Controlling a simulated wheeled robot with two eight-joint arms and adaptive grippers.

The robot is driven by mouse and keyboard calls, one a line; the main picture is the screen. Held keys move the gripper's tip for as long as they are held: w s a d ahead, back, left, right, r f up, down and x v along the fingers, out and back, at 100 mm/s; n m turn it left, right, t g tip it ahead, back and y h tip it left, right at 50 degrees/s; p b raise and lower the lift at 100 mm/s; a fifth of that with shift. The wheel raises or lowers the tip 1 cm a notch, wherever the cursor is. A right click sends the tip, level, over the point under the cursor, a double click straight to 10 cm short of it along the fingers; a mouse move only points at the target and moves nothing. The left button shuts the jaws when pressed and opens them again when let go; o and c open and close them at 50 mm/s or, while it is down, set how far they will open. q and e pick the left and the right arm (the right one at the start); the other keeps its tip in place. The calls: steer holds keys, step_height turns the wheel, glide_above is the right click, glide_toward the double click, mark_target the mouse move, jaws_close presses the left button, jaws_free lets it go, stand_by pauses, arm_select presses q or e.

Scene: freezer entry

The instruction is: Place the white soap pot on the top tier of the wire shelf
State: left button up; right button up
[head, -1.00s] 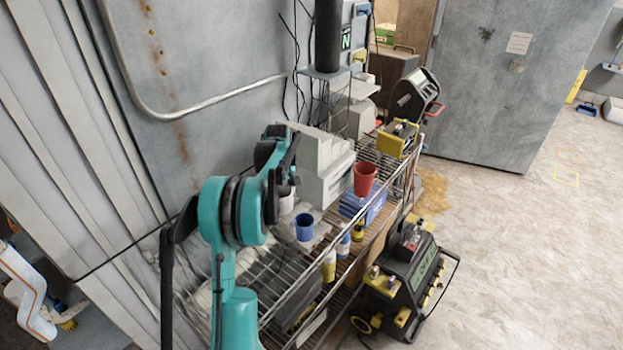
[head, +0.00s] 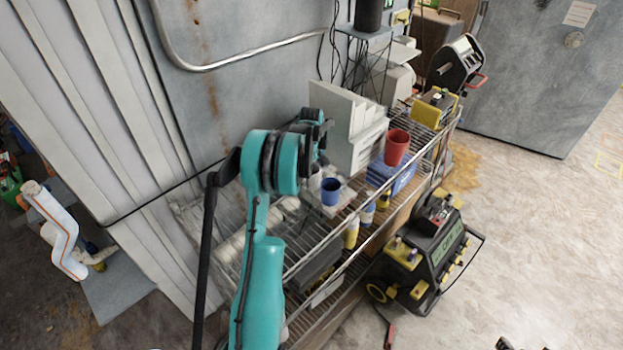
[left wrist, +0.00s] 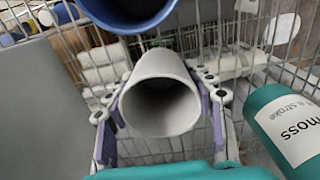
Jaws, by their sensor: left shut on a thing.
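My left gripper (left wrist: 160,105) is shut on the white soap pot (left wrist: 162,122), which has its open mouth toward the left wrist camera. In the head view, the left gripper (head: 316,165) is mostly hidden behind my teal arm, over the wall side of the wire shelf (head: 318,240). A small part of the pot (head: 313,187) shows there, just left of the blue cup. I cannot tell whether the pot touches the shelf wires. Dark tips at the head view's bottom right edge look like my right gripper (head: 526,345); the rest is cut off.
A blue cup (head: 331,190) stands close beside the pot; it also fills the top of the left wrist view (left wrist: 130,10). A red cup (head: 397,148) and grey machine (head: 350,125) stand farther back. A teal bottle (left wrist: 290,125) is at right. A black power unit (head: 425,260) stands on the floor.

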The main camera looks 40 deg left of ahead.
arm_select(q)
steer(key=shift+f, duration=0.2)
steer(key=shift+f, duration=0.1)
steer(key=o, duration=0.7)
steer(key=shift+f, duration=0.15)
steer(key=o, duration=0.4)
steer(key=shift+o, duration=0.2)
steer(key=shift+r, duration=0.2)
